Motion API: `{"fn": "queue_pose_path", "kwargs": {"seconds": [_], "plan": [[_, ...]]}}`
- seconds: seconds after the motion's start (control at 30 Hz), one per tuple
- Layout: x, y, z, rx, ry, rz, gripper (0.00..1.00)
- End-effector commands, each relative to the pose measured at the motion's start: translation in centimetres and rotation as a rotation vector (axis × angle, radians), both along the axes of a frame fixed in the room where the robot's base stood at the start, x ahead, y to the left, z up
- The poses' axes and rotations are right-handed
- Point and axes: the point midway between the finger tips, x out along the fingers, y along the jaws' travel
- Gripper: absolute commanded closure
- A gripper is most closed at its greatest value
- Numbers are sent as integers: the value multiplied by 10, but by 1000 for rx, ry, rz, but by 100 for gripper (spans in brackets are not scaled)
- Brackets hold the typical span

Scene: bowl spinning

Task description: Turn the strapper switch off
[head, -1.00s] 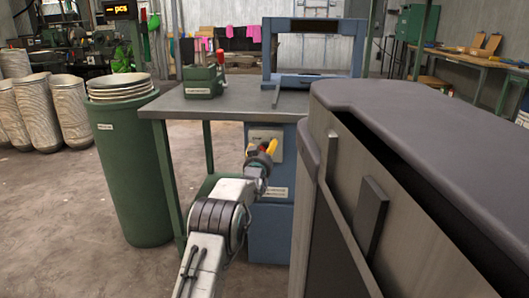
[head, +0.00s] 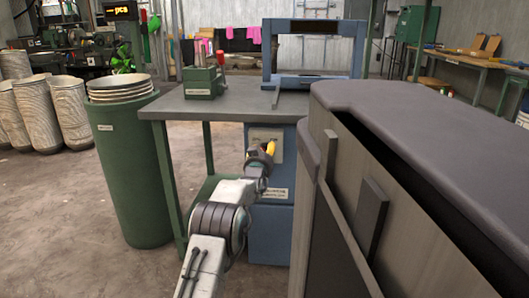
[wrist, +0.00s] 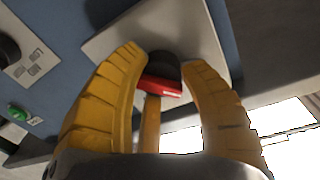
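The strapper switch (wrist: 163,72) has a black knob with a red part and sits on a light grey plate (wrist: 105,45) in the wrist view. A narrow yellow bar shows below the red part. My gripper (wrist: 164,62) has its two ribbed yellow fingers on either side of the knob, tips close against it. The left finger covers part of the red end. In the head view my gripper (head: 268,149) is at the plate (head: 280,137) on the front of the blue strapper cabinet (head: 280,225); there it hides most of the switch.
A grey table (head: 228,108) with a green device (head: 204,81) and a blue strapper frame (head: 314,45) stands above the cabinet. A green bin (head: 132,175) with stacked bowls is at left. A large dark-topped machine (head: 400,115) stands close at right.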

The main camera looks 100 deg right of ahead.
Motion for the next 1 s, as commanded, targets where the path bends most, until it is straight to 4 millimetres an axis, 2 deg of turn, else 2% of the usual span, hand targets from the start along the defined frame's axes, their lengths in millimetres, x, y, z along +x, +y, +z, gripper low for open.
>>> {"fn": "queue_pose_path", "kwargs": {"seconds": [0.03, 0.3, 0.47, 0.8, 1.0], "plan": [[1, 0, -1, 1, 0, 0, 71], [1, 0, -1, 2, 0, 1, 94], [1, 0, -1, 9, 42, 2, 94], [2, -1, -2, 69, 361, -3, 93], [2, -1, -2, 86, 454, -4, 94]]}}
